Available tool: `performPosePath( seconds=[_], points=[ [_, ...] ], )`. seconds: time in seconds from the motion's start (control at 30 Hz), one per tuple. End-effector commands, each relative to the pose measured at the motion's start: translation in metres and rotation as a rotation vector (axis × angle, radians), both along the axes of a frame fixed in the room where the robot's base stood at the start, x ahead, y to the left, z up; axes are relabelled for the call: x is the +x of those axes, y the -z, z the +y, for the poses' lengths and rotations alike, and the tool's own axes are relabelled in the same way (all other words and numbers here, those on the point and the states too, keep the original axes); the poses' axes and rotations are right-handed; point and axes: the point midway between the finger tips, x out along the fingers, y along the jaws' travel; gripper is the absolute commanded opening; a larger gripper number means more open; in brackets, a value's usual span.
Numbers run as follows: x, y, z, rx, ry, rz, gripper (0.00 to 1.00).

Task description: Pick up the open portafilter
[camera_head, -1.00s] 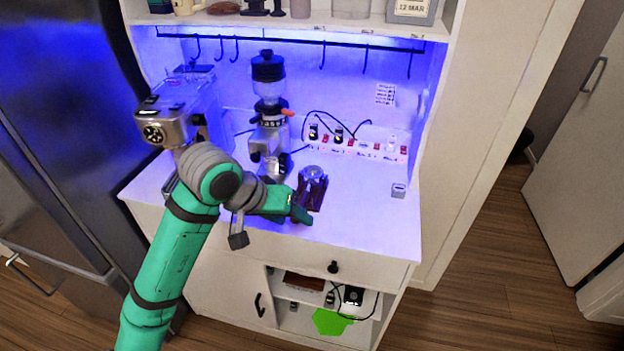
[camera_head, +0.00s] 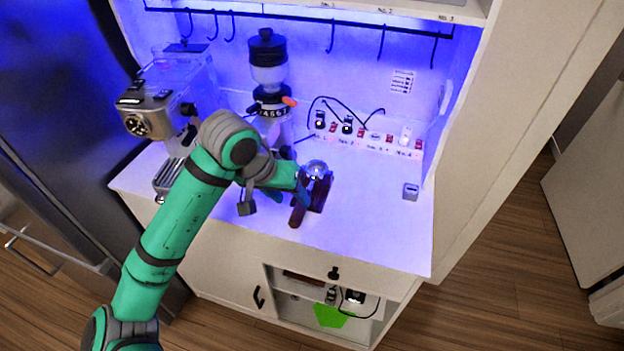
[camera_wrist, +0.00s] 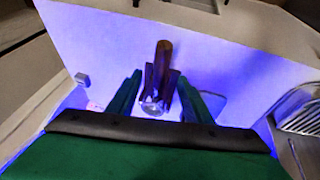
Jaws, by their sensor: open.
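The portafilter (camera_head: 317,170) rests in a dark reddish-brown wooden stand on the white counter, with its round metal head up and its wooden handle (camera_head: 297,215) pointing toward the counter's front edge. In the wrist view its handle (camera_wrist: 162,60) points away from me and its metal head (camera_wrist: 153,106) lies nearer. My gripper (camera_head: 300,190) is at the left side of the portafilter in the head view. In the wrist view my gripper (camera_wrist: 160,95) is open, with one green finger on each side of the stand and portafilter. I cannot tell whether either finger touches.
The grinder (camera_head: 270,90) stands behind my gripper, and the espresso machine (camera_head: 165,105) is at the left. Switches and plugs (camera_head: 347,128) line the back wall. A small grey box (camera_head: 410,191) sits at the right. The counter's right part (camera_head: 375,225) is clear.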

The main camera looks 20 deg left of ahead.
Motion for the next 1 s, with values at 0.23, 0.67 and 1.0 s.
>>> performPosePath(
  seconds=[0.23,0.67,1.0],
  points=[
    [0.007,0.015,-0.003,0.0,0.0,0.0,0.46],
    [0.027,0.056,-0.009,0.001,-0.004,0.0,0.46],
    [0.027,0.057,-0.009,0.0,-0.002,-0.001,0.46]
  ],
)
